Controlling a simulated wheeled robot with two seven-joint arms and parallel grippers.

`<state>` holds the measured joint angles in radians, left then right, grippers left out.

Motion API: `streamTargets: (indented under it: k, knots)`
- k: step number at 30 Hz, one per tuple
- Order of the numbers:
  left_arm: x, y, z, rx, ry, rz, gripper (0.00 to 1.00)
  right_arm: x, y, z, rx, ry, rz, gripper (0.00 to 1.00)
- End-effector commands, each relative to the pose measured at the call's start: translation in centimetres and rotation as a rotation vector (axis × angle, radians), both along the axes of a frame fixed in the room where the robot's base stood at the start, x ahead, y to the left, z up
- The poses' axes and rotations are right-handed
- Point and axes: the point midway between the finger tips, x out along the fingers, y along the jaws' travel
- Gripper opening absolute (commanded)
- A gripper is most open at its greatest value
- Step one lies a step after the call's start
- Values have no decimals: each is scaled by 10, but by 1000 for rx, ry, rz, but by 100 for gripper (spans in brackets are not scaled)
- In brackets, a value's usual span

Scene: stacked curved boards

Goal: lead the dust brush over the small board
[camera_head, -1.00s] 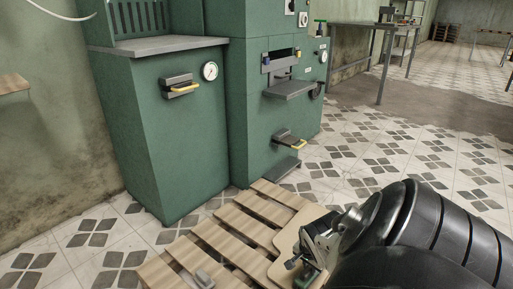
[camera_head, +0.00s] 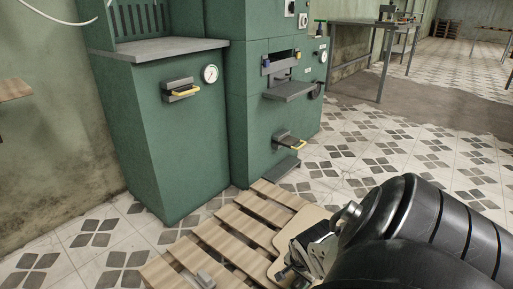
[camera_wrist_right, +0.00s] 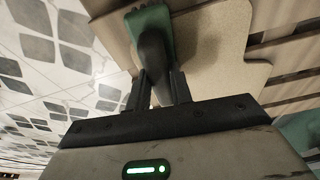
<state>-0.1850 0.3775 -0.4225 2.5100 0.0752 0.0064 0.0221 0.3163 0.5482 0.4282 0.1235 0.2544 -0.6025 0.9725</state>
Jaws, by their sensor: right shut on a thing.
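My right gripper (camera_head: 282,275) is at the bottom of the head view, low over the pale beige small board (camera_head: 302,222). In the right wrist view, my right gripper (camera_wrist_right: 160,92) is shut on the dark handle of the dust brush (camera_wrist_right: 150,22), which has a green part at the far end. The brush lies over the left part of the small board (camera_wrist_right: 212,62) there; whether its bristles touch the board cannot be seen. In the head view my gripper and arm hide the brush and part of the board. My left gripper is not in view.
The board lies on a slatted wooden pallet (camera_head: 222,241). A small grey object (camera_head: 205,280) sits on the pallet's near part. A green machine (camera_head: 175,130) stands behind it. Patterned tile floor (camera_head: 345,170) is open to the right.

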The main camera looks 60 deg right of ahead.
Motion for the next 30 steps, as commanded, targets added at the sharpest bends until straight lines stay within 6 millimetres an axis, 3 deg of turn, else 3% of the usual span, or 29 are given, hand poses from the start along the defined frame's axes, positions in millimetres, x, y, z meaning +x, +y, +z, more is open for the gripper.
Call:
streamTargets:
  k: [14,30]
  knots:
    - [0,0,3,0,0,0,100,3,5,0,-2,-2,0,0]
    - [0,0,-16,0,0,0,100,34,2,-3,0,-2,-1,0]
